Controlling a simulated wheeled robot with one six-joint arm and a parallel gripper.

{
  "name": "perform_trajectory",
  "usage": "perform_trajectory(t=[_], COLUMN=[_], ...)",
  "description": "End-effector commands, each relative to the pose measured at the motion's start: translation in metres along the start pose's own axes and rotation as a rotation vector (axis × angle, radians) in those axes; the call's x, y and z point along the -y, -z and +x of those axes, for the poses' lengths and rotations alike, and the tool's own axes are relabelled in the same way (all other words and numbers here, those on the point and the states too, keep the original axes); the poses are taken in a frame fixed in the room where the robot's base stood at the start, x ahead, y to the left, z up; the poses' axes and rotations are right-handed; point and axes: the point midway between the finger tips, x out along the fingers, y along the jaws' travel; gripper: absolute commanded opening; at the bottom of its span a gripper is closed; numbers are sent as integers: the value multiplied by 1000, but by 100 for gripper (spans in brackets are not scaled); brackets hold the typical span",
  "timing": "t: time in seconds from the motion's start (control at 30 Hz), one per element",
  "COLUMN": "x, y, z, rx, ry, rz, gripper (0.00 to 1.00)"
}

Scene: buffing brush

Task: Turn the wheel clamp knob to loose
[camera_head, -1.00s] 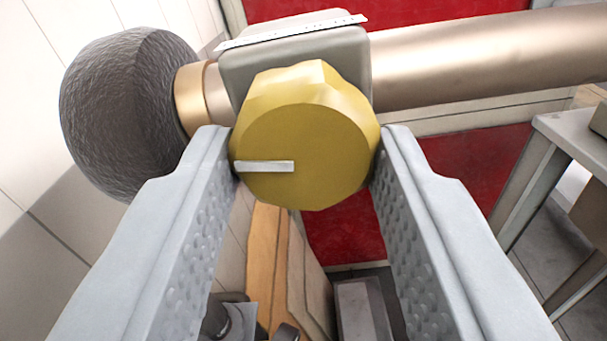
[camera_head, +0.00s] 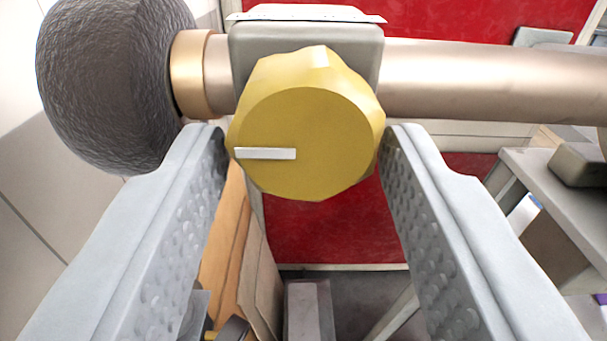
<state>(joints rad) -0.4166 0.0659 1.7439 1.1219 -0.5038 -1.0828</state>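The wheel clamp knob (camera_head: 310,125) is a yellow, faceted knob with a white pointer line on its face. The line points to the left in the picture. The knob sits on the front of a grey clamp block (camera_head: 240,62) with a pale marked strip on top. My gripper (camera_head: 306,145) has one finger at each side of the knob. The fingers are spread slightly wider than the knob, with their tips very close to its sides. Whether either tip still touches it is hard to tell.
The block is around a bronze-coloured pipe (camera_head: 470,78) running right. A dark rough round head (camera_head: 110,80) is at the pipe's left end, close to my left finger. A grey table (camera_head: 555,175) stands at the right. Red panels and a wooden piece lie behind.

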Motion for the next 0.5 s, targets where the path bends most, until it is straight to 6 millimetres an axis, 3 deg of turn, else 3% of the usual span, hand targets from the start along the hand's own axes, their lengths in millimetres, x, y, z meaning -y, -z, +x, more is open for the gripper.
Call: perform_trajectory(t=[0.07, 0.37, 0.5], x=[0, 0, 0], y=[0, 2, 3], z=[0, -1, -11], rx=[0, -3, -4], ry=[0, -1, 0], rz=[0, 1, 2], gripper=[59, 59, 59])
